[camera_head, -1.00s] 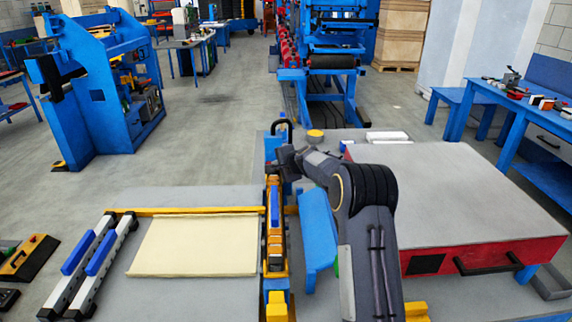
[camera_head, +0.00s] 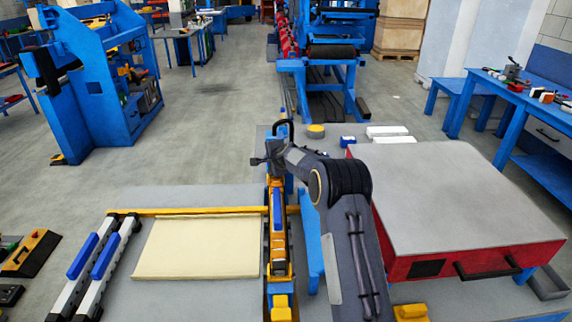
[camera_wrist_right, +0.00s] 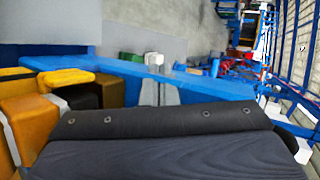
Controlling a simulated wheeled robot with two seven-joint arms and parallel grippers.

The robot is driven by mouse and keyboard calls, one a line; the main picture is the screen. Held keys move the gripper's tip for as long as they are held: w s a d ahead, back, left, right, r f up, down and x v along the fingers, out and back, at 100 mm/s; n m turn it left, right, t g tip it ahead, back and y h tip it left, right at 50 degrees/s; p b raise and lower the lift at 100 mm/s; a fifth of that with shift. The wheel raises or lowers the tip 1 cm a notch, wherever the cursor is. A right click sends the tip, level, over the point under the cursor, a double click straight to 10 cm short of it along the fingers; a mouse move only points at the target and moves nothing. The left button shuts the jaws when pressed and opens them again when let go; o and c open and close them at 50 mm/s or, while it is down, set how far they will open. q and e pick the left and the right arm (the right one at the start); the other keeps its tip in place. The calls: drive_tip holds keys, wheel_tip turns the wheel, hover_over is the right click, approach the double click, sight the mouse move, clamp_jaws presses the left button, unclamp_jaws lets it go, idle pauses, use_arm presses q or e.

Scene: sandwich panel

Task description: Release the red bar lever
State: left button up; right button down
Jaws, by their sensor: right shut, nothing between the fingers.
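I cannot make out a red bar lever in either view. My right gripper (camera_head: 258,161) is shut and empty, its tip just left of the far end of the yellow-and-blue clamp beam (camera_head: 278,245). My left gripper is not in view.
A cream panel (camera_head: 196,248) lies on the grey bench left of the beam, beside two white rails with blue blocks (camera_head: 104,258). A large red box with a grey top (camera_head: 465,200) stands at the right. A yellow round button (camera_head: 316,131) is beyond my arm.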

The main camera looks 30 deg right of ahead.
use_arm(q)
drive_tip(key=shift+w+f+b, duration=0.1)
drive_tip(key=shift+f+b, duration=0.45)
use_arm(e)
drive_tip(key=shift+s+d, duration=0.35)
drive_tip(key=shift+d, duration=0.45)
